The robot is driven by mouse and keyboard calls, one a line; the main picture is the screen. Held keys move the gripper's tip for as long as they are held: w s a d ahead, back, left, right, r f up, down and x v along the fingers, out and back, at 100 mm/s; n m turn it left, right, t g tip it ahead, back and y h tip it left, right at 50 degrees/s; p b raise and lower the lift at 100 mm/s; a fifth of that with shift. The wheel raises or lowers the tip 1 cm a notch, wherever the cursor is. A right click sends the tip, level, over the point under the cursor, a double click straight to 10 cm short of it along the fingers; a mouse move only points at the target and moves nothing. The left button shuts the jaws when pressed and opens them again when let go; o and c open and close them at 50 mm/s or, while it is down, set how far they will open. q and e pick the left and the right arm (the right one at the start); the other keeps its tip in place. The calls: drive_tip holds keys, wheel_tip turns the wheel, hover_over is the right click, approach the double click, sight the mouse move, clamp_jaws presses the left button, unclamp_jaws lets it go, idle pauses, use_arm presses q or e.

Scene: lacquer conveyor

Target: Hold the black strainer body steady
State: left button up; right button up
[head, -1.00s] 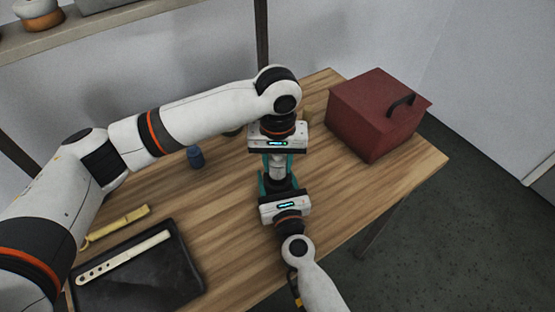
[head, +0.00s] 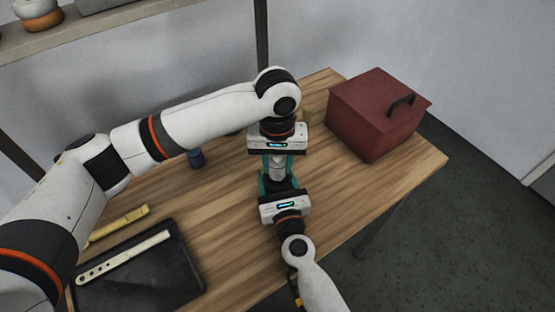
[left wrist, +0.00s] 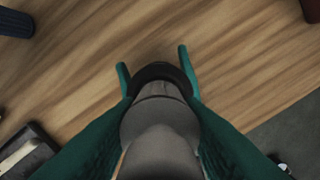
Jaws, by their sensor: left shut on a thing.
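The black strainer body (head: 279,184) is small and dark in the head view, between the teal fingers of my right gripper (head: 278,181), which look closed on its sides. It also shows in the left wrist view as a dark rounded ring (left wrist: 160,72). A grey metal piece (head: 277,165) is in line with it and touches it; it also fills the middle of the left wrist view (left wrist: 160,128). My left gripper (head: 277,170) is shut on this grey piece, teal fingers on both sides. The exact contact of the fingers is partly hidden.
A red box with a black handle (head: 372,118) stands at the right back of the wooden table (head: 340,200). A blue object (head: 197,159) is beneath my left arm. A black tray (head: 185,275) with a pale holed strip (head: 122,257) and a yellow tool (head: 120,222) lie at left.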

use_arm(q)
drive_tip(key=shift+f, duration=1.2)
drive_tip(key=o, duration=1.1)
drive_tip(key=shift+c, duration=0.2)
wheel_tip(320, 180, up, 12)
drive_tip(key=shift+r, duration=0.1)
use_arm(e)
drive_tip(key=o, duration=1.3)
drive_tip(key=shift+o, duration=0.2)
drive_tip(key=shift+s, duration=0.1)
